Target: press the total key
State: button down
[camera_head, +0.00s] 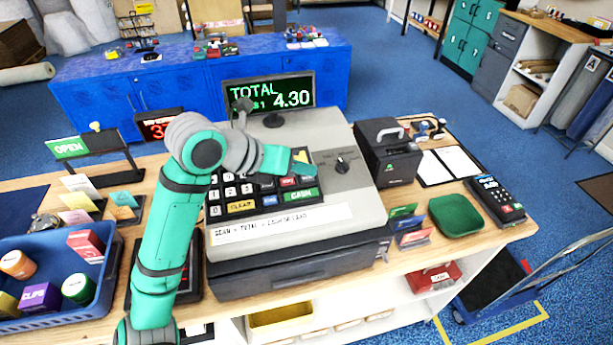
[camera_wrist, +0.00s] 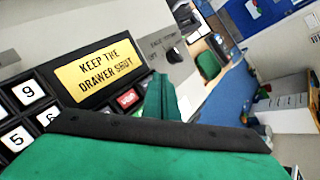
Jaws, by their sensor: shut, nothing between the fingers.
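The cash register (camera_head: 345,205) stands on the wooden counter, its keypad facing me. Its green-lit display (camera_head: 272,92) reads TOTAL and 4.30, partly covered by my arm. A yellow CLEAR key (camera_head: 241,207), a blue key (camera_head: 270,201) and a green key (camera_head: 301,195) line the front row. I cannot make out a key marked total. My gripper (camera_head: 303,168) is shut and empty over the keypad's right side, hiding some keys. In the wrist view its fingertips (camera_wrist: 160,84) are beside a red key (camera_wrist: 127,98); I cannot tell whether they touch anything.
A yellow plate (camera_wrist: 100,68) reads KEEP THE DRAWER SHUT. A key switch (camera_head: 341,164) is right of the keypad. A card terminal (camera_head: 495,200), green dish (camera_head: 456,216) and black printer (camera_head: 388,152) stand right. A blue basket (camera_head: 45,322) of goods stands left.

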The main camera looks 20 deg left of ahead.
jog(key=shift+s+d+r, duration=0.1)
jog(key=shift+s+r, duration=0.1)
jog(key=shift+r, duration=0.6)
jog(key=shift+s+d+r, duration=0.1)
jog(key=shift+s+r, duration=0.05)
jog(key=shift+r, duration=0.65)
jog(key=shift+s+d+r, duration=0.1)
jog(key=shift+s+r, duration=0.1)
jog(key=shift+r, duration=0.6)
jog(key=shift+w, duration=0.15)
